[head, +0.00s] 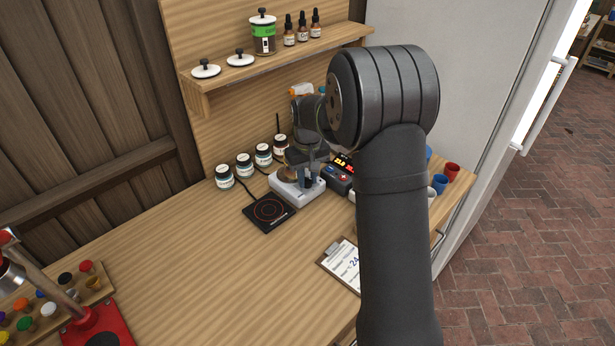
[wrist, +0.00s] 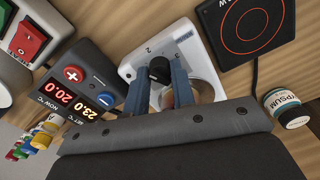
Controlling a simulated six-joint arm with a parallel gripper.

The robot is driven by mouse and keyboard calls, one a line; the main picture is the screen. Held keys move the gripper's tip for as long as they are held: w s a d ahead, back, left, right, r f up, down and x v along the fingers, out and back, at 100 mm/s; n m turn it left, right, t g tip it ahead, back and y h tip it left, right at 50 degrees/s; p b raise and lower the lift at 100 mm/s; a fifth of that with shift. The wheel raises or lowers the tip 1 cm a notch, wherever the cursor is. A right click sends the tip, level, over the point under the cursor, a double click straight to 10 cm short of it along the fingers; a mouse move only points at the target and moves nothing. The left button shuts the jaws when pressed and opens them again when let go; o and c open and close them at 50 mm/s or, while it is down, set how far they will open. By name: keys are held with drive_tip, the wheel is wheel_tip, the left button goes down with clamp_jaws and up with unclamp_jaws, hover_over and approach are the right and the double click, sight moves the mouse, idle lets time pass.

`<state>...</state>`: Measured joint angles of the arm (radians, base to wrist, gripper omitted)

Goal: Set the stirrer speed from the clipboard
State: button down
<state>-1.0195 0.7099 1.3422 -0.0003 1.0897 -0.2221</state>
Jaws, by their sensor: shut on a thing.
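The stirrer (wrist: 190,50) is a white-grey base with a black knob (wrist: 160,70) on its panel; it also shows in the head view (head: 298,188). In the wrist view my gripper (wrist: 162,80) has its two blue fingers on either side of the black knob, shut on it.
Several labelled jars (head: 245,165) stand behind. The bench's left middle is clear.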

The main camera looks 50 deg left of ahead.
sight(308, 178)
drive_tip(key=m, duration=0.4)
drive_tip(key=shift+m, duration=2.1)
drive_tip(key=c, duration=1.2)
unclamp_jaws()
wheel_tip(308, 178, up, 18)
drive_tip(key=shift+f, duration=0.25)
